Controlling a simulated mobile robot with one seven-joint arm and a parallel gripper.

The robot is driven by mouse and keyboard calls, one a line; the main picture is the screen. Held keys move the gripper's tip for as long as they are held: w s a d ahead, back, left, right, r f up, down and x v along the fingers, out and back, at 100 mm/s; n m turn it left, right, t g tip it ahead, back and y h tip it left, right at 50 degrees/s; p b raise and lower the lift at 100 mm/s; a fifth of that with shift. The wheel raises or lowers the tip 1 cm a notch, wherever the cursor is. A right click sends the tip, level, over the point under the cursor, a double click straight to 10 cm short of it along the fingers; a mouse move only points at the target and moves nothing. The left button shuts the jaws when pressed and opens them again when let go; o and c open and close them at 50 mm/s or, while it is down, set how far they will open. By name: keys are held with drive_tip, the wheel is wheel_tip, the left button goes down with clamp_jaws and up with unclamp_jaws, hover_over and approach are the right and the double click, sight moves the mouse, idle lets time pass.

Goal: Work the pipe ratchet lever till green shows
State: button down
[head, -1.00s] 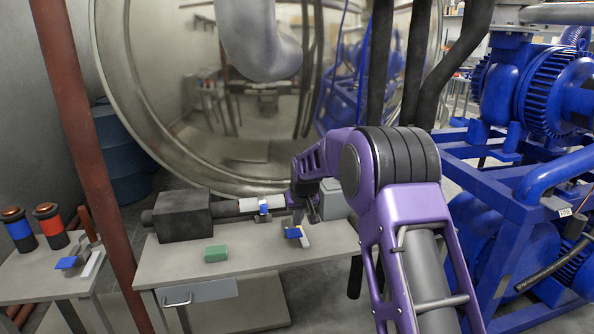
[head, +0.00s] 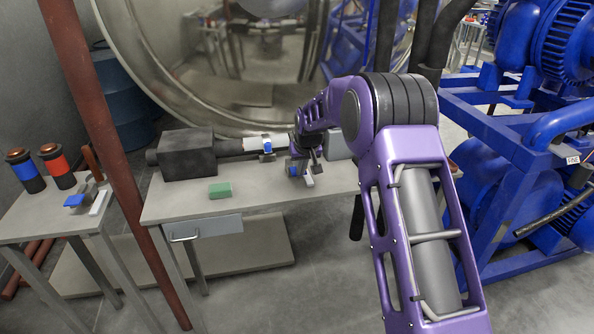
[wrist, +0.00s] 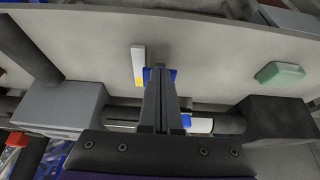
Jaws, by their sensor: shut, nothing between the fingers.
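A dark pipe (head: 229,147) runs along the back of the bench, from a dark box to a grey box. A white sleeve (head: 281,143) sits on it with a small blue part (head: 266,145); the sleeve also shows in the wrist view (wrist: 201,125). In front is a blue piece (head: 291,168) beside a white bar (head: 309,181); the bar has a yellow end in the wrist view (wrist: 138,65). My gripper (wrist: 160,72) is shut and empty, its fingers over the blue piece. I cannot tell whether they touch it, or which part is the lever. No green indicator is distinguishable.
A green block (head: 220,190) lies on the bench (head: 170,208). The dark box (head: 186,153) is at left, the grey box (wrist: 60,105) at the other end. Blue machinery (head: 520,190) fills the right.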

drive_tip(key=shift+f, duration=0.1)
drive_tip(key=shift+w+a+f+b, duration=0.1)
drive_tip(key=shift+w+f+b, duration=0.1)
drive_tip(key=shift+f+b, duration=0.7)
drive_tip(key=shift+w+f+b, duration=0.15)
drive_tip(key=shift+f+b, duration=0.3)
drive_tip(key=shift+f, duration=0.75)
drive_tip(key=shift+r, duration=0.1)
drive_tip(key=shift+s+r+p, duration=0.2)
drive_tip(key=shift+r+p, duration=0.35)
drive_tip(key=shift+r, duration=0.5)
drive_tip(key=shift+s+r+p, duration=0.15)
drive_tip(key=shift+r+p, duration=0.35)
drive_tip(key=shift+r, duration=0.55)
wheel_tip(320, 180, up, 7)
drive_tip(key=p, duration=0.3)
drive_tip(key=shift+s, duration=0.35)
